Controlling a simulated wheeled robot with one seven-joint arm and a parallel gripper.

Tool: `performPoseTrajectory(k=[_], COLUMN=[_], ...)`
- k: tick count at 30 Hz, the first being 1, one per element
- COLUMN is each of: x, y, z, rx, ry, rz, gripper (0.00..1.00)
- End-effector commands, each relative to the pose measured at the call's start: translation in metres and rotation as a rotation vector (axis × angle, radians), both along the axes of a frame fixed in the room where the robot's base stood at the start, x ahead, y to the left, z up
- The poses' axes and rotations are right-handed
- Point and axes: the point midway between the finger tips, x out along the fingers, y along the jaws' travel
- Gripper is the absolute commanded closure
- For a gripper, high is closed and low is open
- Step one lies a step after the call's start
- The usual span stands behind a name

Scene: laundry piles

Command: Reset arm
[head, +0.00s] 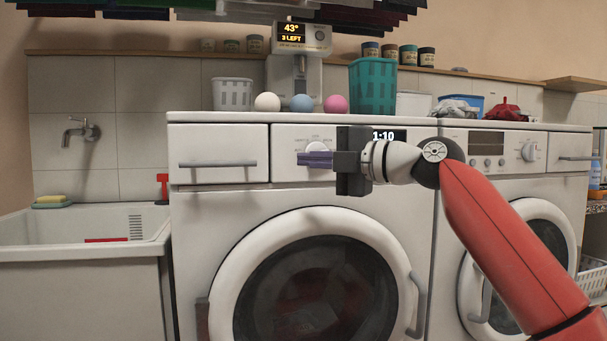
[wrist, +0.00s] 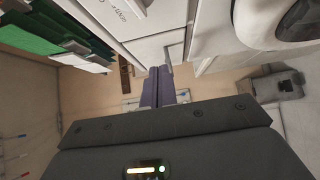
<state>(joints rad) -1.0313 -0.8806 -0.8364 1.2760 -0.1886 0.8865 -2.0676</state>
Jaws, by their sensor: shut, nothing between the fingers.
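My gripper (head: 315,159) is in front of the left washing machine's control panel in the head view, its purple fingers pointing left. The fingers are together and hold nothing. In the wrist view the purple fingers (wrist: 157,88) also lie side by side, closed. My red and white arm reaches in from the lower right of the head view. The dark gripper body hides part of the machine's panel and display.
The left washing machine (head: 210,220) has its round door shut. A second washing machine (head: 487,150) stands to the right. A sink (head: 75,225) is at the left. Balls, a teal basket (head: 373,80) and other containers stand on the worktop. Cloths (head: 230,10) hang overhead.

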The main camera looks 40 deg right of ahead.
Motion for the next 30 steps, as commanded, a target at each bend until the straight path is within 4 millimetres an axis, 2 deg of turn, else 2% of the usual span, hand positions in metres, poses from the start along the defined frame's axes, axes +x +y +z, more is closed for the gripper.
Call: performPoseTrajectory(k=[8, 11, 14, 17, 18, 20, 21, 23, 24, 26, 27, 30], x=[-0.002, -0.005, -0.013, -0.023, -0.026, -0.030, -0.032, -0.034, -0.036, -0.039, -0.042, -0.053], y=[0.004, 0.012, 0.044, 0.100, 0.126, 0.164, 0.186, 0.217, 0.234, 0.256, 0.267, 0.285], z=[0.001, 0.000, -0.006, -0.025, -0.038, -0.063, -0.083, -0.117, -0.143, -0.184, -0.211, -0.277], rx=[0.000, 0.019, 0.093, 0.229, 0.296, 0.402, 0.476, 0.585, 0.660, 0.776, 0.850, 1.025], ry=[0.001, 0.016, 0.081, 0.213, 0.282, 0.391, 0.466, 0.579, 0.652, 0.754, 0.814, 0.929], rz=[0.002, 0.007, 0.020, 0.020, 0.010, -0.024, -0.059, -0.128, -0.187, -0.294, -0.375, -0.590], gripper=[1.00, 1.00, 1.00, 1.00, 1.00, 1.00, 1.00, 1.00, 1.00, 1.00, 1.00, 1.00])
